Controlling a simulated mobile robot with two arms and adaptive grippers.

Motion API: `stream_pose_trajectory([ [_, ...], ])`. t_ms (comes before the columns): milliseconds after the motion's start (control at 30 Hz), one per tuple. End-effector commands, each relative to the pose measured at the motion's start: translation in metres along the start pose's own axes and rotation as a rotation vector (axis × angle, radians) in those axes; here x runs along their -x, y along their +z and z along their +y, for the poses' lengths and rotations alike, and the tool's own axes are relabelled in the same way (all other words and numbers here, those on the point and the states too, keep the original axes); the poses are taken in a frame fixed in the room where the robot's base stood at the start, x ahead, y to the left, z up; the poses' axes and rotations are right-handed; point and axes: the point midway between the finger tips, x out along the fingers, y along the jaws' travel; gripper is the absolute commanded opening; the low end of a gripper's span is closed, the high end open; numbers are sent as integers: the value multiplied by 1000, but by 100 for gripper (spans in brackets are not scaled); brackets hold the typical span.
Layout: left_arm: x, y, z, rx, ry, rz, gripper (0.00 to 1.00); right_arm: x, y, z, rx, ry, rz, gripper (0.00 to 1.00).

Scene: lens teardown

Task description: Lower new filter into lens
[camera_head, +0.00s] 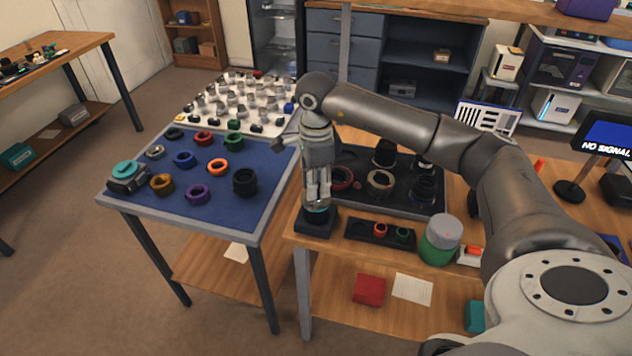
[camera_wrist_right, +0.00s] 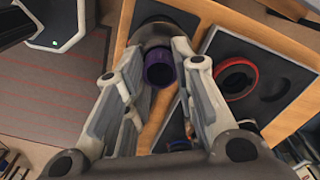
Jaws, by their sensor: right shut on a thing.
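My right gripper (camera_head: 317,205) points straight down over a black block-like holder (camera_head: 315,224) at the front left corner of the wooden workbench. In the right wrist view, a dark purple cylinder (camera_wrist_right: 158,70) shows between the fingertips, over the dark round top of the holder (camera_wrist_right: 153,32). I cannot tell whether the held piece touches the part below, nor make out the filter clearly. My left gripper is not in view.
Right of the holder lie a dark tray (camera_head: 398,203) with lens parts and a red ring (camera_head: 342,178), a small black rack (camera_head: 380,234) with red and green rings, and a green jar (camera_head: 440,240). A blue-topped table (camera_head: 222,216) with colored rings stands left.

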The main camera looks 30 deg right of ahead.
Motion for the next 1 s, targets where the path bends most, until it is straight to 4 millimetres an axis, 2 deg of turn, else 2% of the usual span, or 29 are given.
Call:
stream_pose_trajectory([
  [867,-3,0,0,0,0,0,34,-4,0,0,0,0,0,14],
  [900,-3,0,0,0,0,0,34,-4,0,0,0,0,0,29],
  [1000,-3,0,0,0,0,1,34,-4,0,0,0,0,0,42],
])
